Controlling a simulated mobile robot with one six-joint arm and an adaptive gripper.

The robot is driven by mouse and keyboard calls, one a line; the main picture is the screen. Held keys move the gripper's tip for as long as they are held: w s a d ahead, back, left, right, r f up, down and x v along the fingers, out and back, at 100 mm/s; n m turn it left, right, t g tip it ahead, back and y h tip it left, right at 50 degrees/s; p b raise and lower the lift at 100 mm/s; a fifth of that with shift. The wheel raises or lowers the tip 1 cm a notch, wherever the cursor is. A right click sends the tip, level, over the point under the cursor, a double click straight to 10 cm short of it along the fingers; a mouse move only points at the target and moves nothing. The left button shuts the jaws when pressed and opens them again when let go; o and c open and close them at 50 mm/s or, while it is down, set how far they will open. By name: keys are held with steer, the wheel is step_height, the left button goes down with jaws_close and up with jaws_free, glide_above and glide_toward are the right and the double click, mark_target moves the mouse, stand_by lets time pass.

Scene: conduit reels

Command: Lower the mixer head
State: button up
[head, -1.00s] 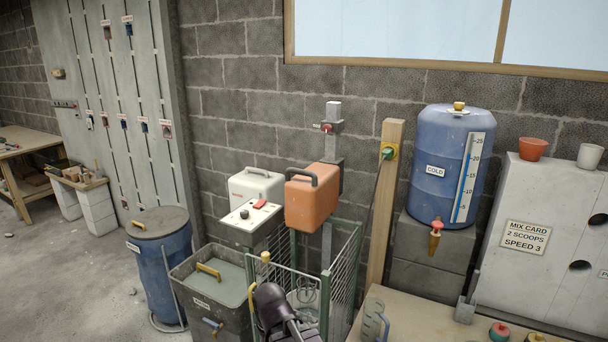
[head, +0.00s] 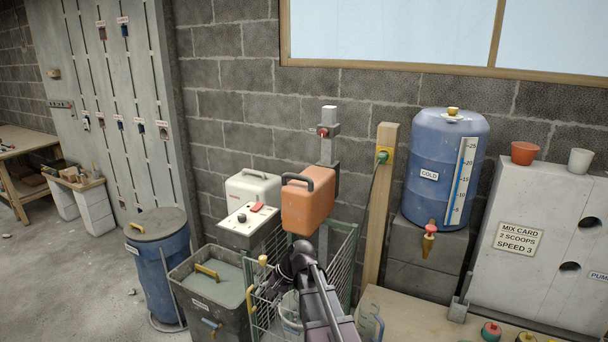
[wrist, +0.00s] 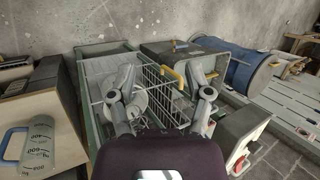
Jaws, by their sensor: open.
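The mixer head (head: 308,207) is an orange box with a dark grey handle on top. It sits high on a grey upright column (head: 329,150), above a wire-sided cage (head: 341,262). A red knob (head: 323,132) is near the column's top. My arm reaches up in front of the cage, below the mixer head and apart from its handle. My gripper (wrist: 166,92) is open in the wrist view, its two fingers spread over the wire cage with nothing between them. The fingers are not clear in the head view. The wrist view does not show the orange head.
A white control box (head: 254,188) with a red switch stands left of the head. A grey bin (head: 207,292) and blue barrel (head: 160,265) are further left. A wooden post (head: 378,210) and blue water tank (head: 447,170) are right. A jug (wrist: 38,140) stands beside the cage.

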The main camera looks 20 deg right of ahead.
steer(key=w+d+r+m+t+y+p, duration=0.2)
steer(key=w+d+r+m+t+y, duration=0.1)
steer(key=w+d+r+m, duration=0.4)
steer(key=m+t+y+p, duration=0.2)
steer(key=m+t+p, duration=0.2)
steer(key=m+t, duration=0.6)
glide_toward(309, 180)
steer(key=shift+d+r+m+g, duration=0.3)
steer(key=shift+d+g, duration=0.4)
steer(key=shift+d, duration=0.25)
steer(key=x, duration=1.4)
jaws_close()
